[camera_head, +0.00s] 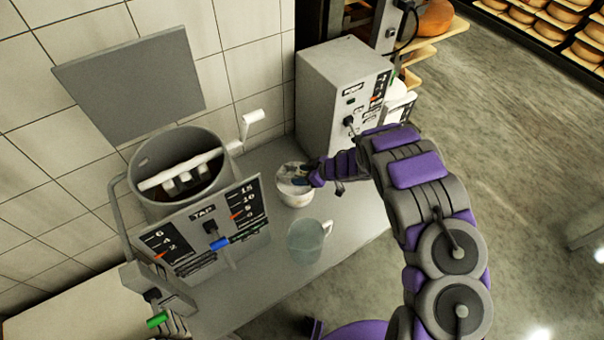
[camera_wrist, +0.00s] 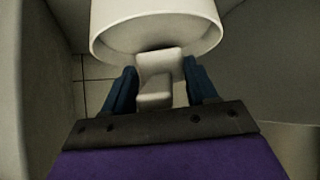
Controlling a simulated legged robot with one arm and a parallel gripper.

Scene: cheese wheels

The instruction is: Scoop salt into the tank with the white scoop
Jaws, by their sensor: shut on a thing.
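My gripper (camera_head: 306,178) is low over a white bowl (camera_head: 296,198) on the grey counter in the head view. In the wrist view its blue fingers (camera_wrist: 160,92) are shut on the pale handle of the white scoop (camera_wrist: 156,66). The large white round cup (camera_wrist: 155,22) just beyond the handle seems to be the scoop's own body. The scoop's contents cannot be seen. Pale stuff, perhaps salt, shows inside the bowl. The round grey tank (camera_head: 150,205) stands open at left, with a white stirrer bar (camera_head: 180,170) across it.
A clear jug (camera_head: 308,240) stands on the counter in front of the bowl. A grey control box (camera_head: 335,85) stands behind it. The tank's panel (camera_head: 205,225) and raised lid (camera_head: 130,80) are at left. A white crank handle (camera_head: 250,120) sticks out beside the tank.

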